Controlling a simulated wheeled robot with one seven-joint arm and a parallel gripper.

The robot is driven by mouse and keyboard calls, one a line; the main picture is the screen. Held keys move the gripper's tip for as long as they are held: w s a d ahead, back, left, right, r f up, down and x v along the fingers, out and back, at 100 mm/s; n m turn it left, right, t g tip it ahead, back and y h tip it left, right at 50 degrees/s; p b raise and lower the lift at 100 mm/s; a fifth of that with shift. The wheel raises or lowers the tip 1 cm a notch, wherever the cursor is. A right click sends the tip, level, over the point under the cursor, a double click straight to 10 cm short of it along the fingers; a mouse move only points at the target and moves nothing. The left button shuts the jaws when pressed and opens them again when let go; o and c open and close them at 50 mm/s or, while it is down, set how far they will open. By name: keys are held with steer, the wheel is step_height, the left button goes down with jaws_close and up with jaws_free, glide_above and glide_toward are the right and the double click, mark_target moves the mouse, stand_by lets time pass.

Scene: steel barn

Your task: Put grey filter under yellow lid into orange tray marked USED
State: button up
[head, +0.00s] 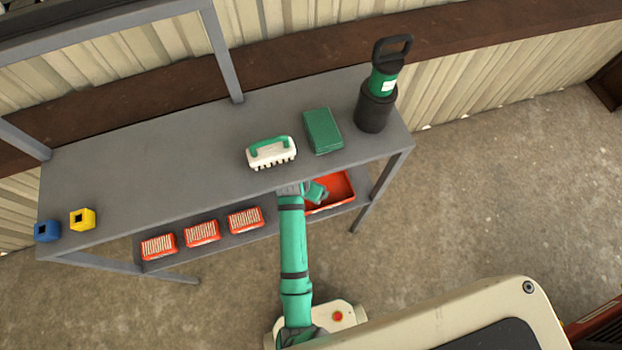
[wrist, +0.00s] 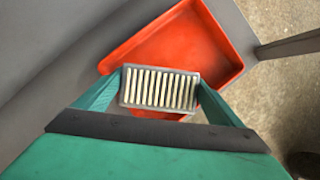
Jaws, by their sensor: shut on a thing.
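My gripper (wrist: 160,92) is shut on a grey-framed filter (wrist: 160,88) with pale pleats, seen in the wrist view. The filter is over the orange tray (wrist: 215,45); I cannot tell whether it touches the tray. In the head view the tray (head: 338,187) lies on the lower shelf at the right, and my arm hides part of it and the filter. No USED marking is readable.
Several orange-framed filters (head: 202,233) stand on the lower shelf left of my arm. A brush (head: 271,153), a green box (head: 323,130) and a green-black canister (head: 376,100) stand on the upper top (head: 150,170). A blue cube (head: 47,231) is at its left end. A table leg (head: 368,203) stands right of the tray.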

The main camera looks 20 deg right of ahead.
steer(key=shift+w+d, duration=0.3)
steer(key=shift+w, duration=0.2)
steer(key=shift+w+d, duration=0.1)
steer(key=shift+d, duration=0.1)
steer(key=shift+d+f, duration=0.15)
steer(key=shift+d, duration=0.05)
step_height(320, 180, down, 2)
steer(key=shift+w+f, duration=0.1)
steer(key=shift+f, duration=0.05)
steer(key=shift+s+d+f, duration=0.1)
steer(key=shift+s+f, duration=0.1)
steer(key=shift+f, duration=0.2)
steer(key=o, duration=1)
steer(key=shift+f, duration=0.1)
steer(key=shift+w, duration=0.1)
